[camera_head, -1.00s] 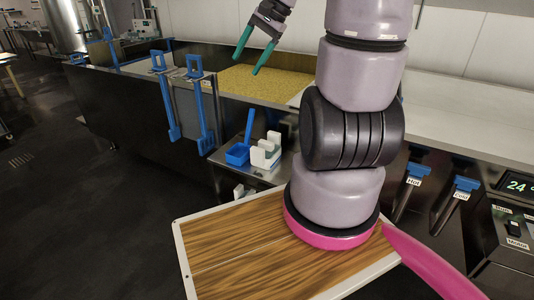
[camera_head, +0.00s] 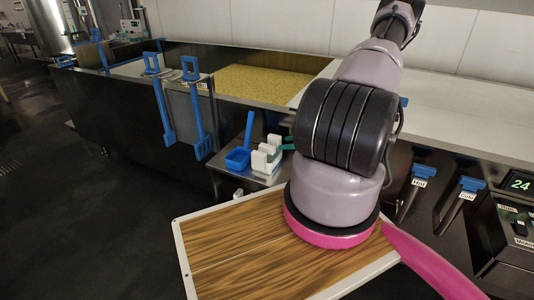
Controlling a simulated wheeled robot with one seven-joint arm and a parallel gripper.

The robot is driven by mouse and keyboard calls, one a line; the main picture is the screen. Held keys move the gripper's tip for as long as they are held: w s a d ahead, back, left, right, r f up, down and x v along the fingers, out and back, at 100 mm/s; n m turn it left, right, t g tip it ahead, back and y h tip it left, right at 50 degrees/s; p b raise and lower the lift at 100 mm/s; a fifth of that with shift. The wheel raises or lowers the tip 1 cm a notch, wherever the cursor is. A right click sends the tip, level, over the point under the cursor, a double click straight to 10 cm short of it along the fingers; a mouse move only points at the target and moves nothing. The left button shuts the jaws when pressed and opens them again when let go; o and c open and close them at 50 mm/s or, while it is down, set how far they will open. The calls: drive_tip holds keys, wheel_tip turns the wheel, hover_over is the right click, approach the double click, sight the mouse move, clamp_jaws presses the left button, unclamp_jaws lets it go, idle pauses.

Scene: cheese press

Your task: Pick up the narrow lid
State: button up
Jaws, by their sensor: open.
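White block-like pieces (camera_head: 264,159) stand close together on a small metal shelf (camera_head: 228,173) beside the vat. I cannot tell which of them, if any, is the narrow lid. My gripper (camera_head: 285,148) is mostly hidden behind my own arm. Only its green fingers show, at the right edge of the white pieces. It is open. I cannot tell whether the fingers touch a piece or surround one.
A blue scoop (camera_head: 239,156) with an upright handle sits left of the white pieces. The vat holds yellow curd (camera_head: 262,83). A pale counter (camera_head: 460,120) runs along the right.

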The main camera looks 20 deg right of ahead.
sight(270, 146)
drive_tip(key=shift+m, duration=0.3)
drive_tip(key=x, duration=0.2)
drive_tip(key=f+x, duration=0.1)
drive_tip(key=x, duration=0.2)
drive_tip(key=shift+f, duration=0.15)
drive_tip(key=shift+x, duration=2.7)
drive_tip(key=shift+w+d, duration=0.1)
drive_tip(key=shift+w, duration=0.05)
clamp_jaws()
